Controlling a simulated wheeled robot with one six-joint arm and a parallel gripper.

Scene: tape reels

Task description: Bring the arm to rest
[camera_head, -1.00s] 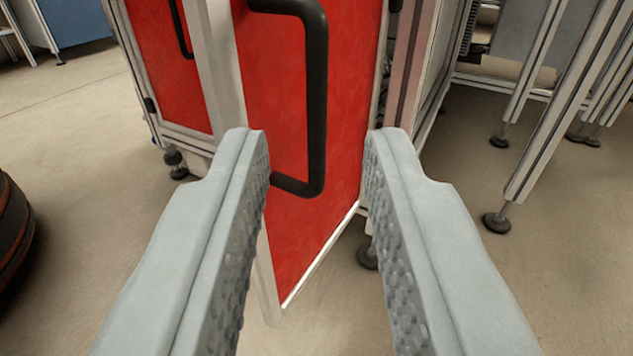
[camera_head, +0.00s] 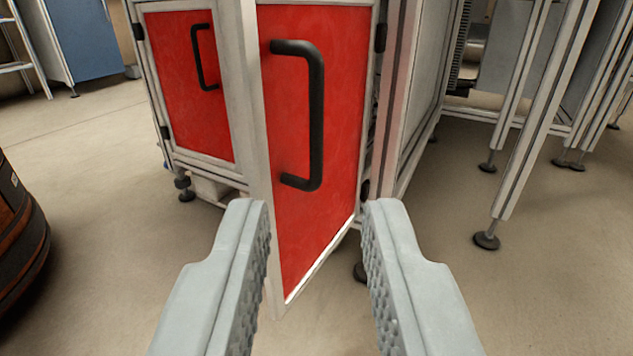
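My gripper (camera_head: 313,205) is open and empty, its two grey fingers with bumpy inner faces reaching up from the bottom of the view. Beyond it is a red cabinet door (camera_head: 335,125) in a light frame, which stands ajar. Its black handle (camera_head: 316,120) is in front of and above the fingertips, with no finger touching it.
A second red door (camera_head: 175,95) with a black handle is shut at the left. Metal table legs (camera_head: 530,130) stand at the right. A dark round object (camera_head: 20,235) is at the left edge. A blue cabinet (camera_head: 85,40) is far back. Bare floor (camera_head: 110,200) lies between.

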